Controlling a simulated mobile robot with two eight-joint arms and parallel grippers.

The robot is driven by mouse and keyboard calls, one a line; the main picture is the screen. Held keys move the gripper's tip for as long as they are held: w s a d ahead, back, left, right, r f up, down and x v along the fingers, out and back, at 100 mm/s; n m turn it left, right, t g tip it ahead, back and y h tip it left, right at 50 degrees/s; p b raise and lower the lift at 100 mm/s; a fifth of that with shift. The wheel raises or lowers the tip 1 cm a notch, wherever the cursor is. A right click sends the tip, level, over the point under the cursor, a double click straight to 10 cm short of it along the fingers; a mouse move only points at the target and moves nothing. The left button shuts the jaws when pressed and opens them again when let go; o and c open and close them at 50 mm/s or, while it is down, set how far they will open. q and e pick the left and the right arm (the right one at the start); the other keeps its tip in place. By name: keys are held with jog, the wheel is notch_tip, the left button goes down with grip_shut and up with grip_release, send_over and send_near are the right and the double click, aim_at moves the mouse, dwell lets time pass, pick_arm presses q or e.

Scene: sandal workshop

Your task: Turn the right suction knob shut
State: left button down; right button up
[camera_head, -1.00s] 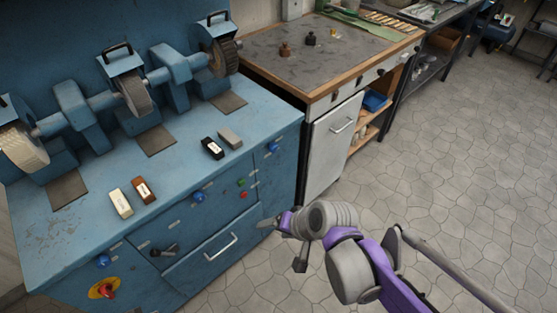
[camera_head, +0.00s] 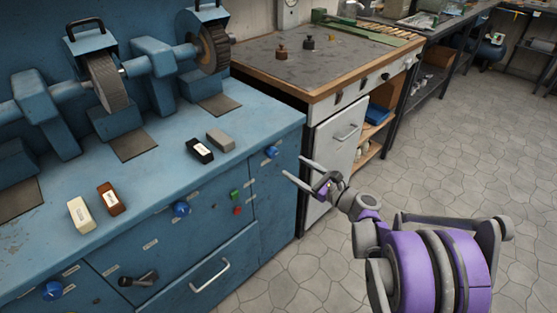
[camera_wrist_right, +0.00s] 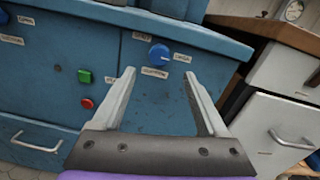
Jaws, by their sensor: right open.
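The right suction knob (camera_head: 271,152) is a round blue knob on the right end of the blue cabinet's front. In the right wrist view this knob (camera_wrist_right: 159,54) sits just beyond and between the fingertips, with small labels around it. A pale mark on its face seems to point right, toward one label. My right gripper (camera_head: 294,167) is open and empty, a little right of the knob and apart from it. Both fingers of this gripper (camera_wrist_right: 158,76) show in the wrist view, pointing at the panel. My left gripper is out of view.
Green (camera_wrist_right: 85,76) and red (camera_wrist_right: 88,103) buttons sit left of the knob. Other blue knobs (camera_head: 181,208) are farther left. Sanding blocks (camera_head: 199,150) lie on the blue bench top (camera_head: 255,118). A white cabinet (camera_head: 333,150) stands right; the floor in front is open.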

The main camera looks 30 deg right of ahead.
aim_at(275, 155)
jog(key=b+x, duration=0.1)
jog(key=x, duration=0.6)
jog(key=shift+w+a+f, duration=0.1)
jog(key=shift+w+a, duration=0.05)
jog(key=shift+w, duration=0.2)
jog(key=shift+c, duration=0.3)
grip_shut()
